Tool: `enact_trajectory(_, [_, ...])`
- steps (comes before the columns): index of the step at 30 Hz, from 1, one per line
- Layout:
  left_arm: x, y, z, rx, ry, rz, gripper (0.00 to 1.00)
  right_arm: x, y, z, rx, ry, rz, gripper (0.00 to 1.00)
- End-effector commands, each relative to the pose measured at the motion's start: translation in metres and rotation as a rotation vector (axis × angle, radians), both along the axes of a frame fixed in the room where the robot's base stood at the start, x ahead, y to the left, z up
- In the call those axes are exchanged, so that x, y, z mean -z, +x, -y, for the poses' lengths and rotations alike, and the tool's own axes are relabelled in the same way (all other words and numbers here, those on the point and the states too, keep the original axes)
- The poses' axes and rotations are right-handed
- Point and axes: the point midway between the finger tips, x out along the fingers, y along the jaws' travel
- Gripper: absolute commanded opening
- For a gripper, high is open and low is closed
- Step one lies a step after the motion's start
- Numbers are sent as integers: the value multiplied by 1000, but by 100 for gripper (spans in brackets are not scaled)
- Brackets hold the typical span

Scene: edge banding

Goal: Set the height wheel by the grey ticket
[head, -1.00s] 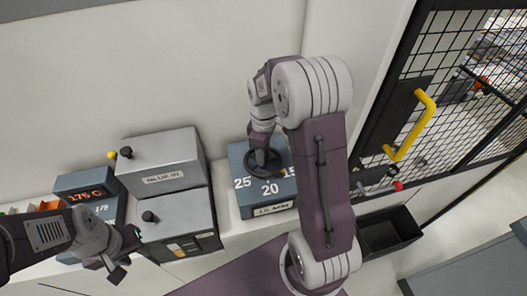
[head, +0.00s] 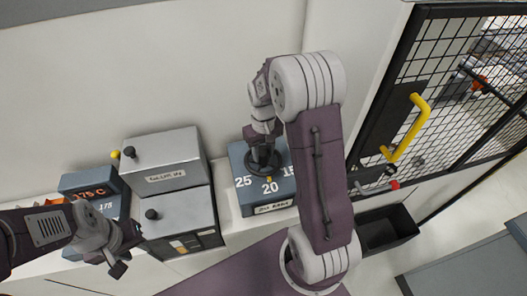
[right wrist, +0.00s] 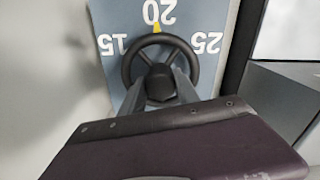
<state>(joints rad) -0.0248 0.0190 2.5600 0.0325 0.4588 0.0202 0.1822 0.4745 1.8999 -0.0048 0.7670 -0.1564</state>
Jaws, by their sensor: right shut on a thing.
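The black height wheel (head: 250,164) sits on a blue-grey block (head: 241,205) marked 25, 20 and 15. In the right wrist view, the wheel (right wrist: 192,66) has a yellow pointer (right wrist: 156,28) at the 20. My right gripper (head: 264,154) reaches down onto the wheel and is shut on its hub; its fingers (right wrist: 160,88) straddle the hub in the right wrist view. My left gripper (head: 126,252) is empty beside the lower grey box, its fingers apart. I cannot make out a grey ticket for sure.
Two grey boxes with black knobs, the upper (head: 160,165) and the lower (head: 183,212), stand left of the wheel block. A black bin (head: 388,232) and a mesh door with a yellow handle (head: 411,128) are at the right.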

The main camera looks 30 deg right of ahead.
Motion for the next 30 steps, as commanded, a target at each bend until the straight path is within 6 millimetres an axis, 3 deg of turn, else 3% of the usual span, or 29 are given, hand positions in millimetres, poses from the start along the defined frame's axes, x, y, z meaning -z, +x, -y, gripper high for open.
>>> enact_trajectory(20, [-1,0,0,0,0,0,36,0,0,0,56,-1,1,0])
enact_trajectory(21, [-1,0,0,0,0,0,36,0,0,0,56,-1,1,43])
enact_trajectory(23, [-1,0,0,0,0,0,36,0,0,0,56,-1,1,59])
enact_trajectory(30, [-1,0,0,0,0,0,36,0,0,0,56,-1,0,59])
